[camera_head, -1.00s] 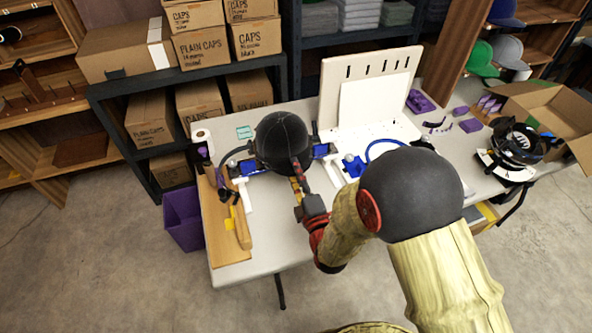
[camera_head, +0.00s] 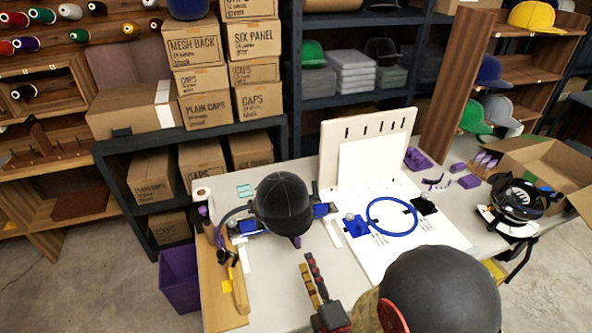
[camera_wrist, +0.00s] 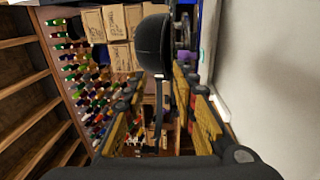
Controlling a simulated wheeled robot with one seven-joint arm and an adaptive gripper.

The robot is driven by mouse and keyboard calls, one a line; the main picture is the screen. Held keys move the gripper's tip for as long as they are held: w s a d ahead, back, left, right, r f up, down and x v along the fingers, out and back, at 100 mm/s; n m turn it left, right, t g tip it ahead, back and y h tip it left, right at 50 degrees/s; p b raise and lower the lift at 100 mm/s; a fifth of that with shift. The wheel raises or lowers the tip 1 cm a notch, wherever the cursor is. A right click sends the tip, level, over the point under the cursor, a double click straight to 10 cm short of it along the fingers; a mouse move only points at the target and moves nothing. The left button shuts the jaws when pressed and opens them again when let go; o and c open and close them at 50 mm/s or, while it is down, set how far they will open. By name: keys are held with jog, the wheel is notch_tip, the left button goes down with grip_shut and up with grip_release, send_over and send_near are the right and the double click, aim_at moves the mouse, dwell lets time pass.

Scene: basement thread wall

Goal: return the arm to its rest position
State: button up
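The dark cap sits on a holder with blue clamps on the table. It shows beyond the fingertips in the wrist view (camera_wrist: 153,45). My arm's dark rounded joint fills the lower right of the head view and hides part of the table.
The table (camera_head: 262,262) holds a white board with a blue hoop (camera_head: 392,217), a wooden strip (camera_head: 222,297) and purple parts. An open carton (camera_head: 540,165) is at right. A purple bin (camera_head: 180,280) stands at left. Shelves with boxes and caps stand behind.

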jog(key=w+d+r+m+g+h+p, duration=0.2)
jog(key=w+d+r+m+g, duration=0.1)
jog(key=r+m, duration=0.25)
jog(key=w+d+r+m+g+h+p, duration=0.1)
jog(key=w+d+r+m+g+p, duration=0.15)
jog(key=r+m, duration=0.3)
jog(key=s+d+r+m+g+p, duration=0.1)
jog(key=s+d+r+m+g, duration=0.1)
jog(key=s, duration=0.5)
jog(key=s+d+r+m+g+h, duration=0.1)
jog(key=s+d+r+m+g, duration=0.1)
jog(key=s+r, duration=0.4)
jog(key=s+d+r+m+g+h+p, duration=0.1)
jog(key=s+d+r+m+g, duration=0.2)
jog(key=s+r+m, duration=0.2)
jog(key=s+m, duration=0.1)
jog(key=s, duration=0.2)
jog(key=shift+s+d+p, duration=0.3)
jog(key=shift+c, duration=0.3)
